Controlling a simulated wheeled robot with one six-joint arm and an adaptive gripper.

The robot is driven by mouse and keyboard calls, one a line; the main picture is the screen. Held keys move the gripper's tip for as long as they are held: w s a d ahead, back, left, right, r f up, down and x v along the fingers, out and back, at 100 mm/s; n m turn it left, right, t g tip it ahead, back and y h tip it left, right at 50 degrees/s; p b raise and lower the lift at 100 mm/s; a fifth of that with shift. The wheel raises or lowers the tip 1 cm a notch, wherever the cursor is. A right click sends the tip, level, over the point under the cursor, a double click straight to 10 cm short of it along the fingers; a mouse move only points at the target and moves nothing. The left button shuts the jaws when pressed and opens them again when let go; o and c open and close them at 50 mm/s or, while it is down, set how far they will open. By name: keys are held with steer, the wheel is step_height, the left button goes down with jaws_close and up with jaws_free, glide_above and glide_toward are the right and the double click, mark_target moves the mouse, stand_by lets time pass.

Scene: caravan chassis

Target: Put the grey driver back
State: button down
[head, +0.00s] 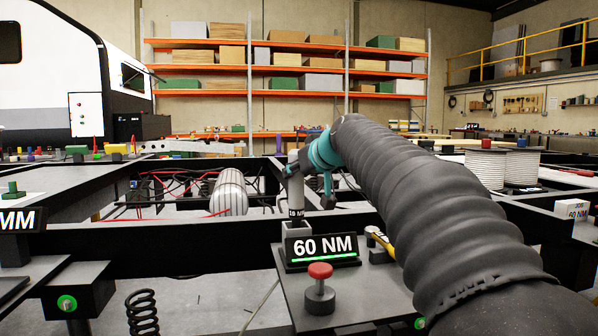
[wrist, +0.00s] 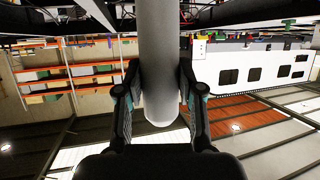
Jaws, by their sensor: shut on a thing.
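My gripper (head: 300,168) is shut on the grey driver (head: 295,188), which hangs upright with a dark lower end. The wrist view shows the driver's pale grey rounded body (wrist: 158,60) between both fingers (wrist: 160,88). Directly below the driver in the head view is a small grey open-topped holder (head: 297,230) behind the 60 NM sign (head: 321,248). The driver's lower end appears at the holder's top edge; I cannot tell whether it is inside or just above it.
A red push button (head: 320,271) stands on the small shelf (head: 350,290) in front of the sign. A yellow-handled tool (head: 380,240) lies to the right. Black chassis beams (head: 190,248) run across, with a silver cylinder (head: 229,192) and red wires behind.

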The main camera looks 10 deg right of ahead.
steer(key=shift+f, duration=0.25)
steer(key=c, duration=0.7)
jaws_free()
steer(key=shift+o, duration=0.2)
steer(key=shift+f, duration=0.15)
steer(key=shift+s, duration=0.1)
steer(key=v, duration=1.2)
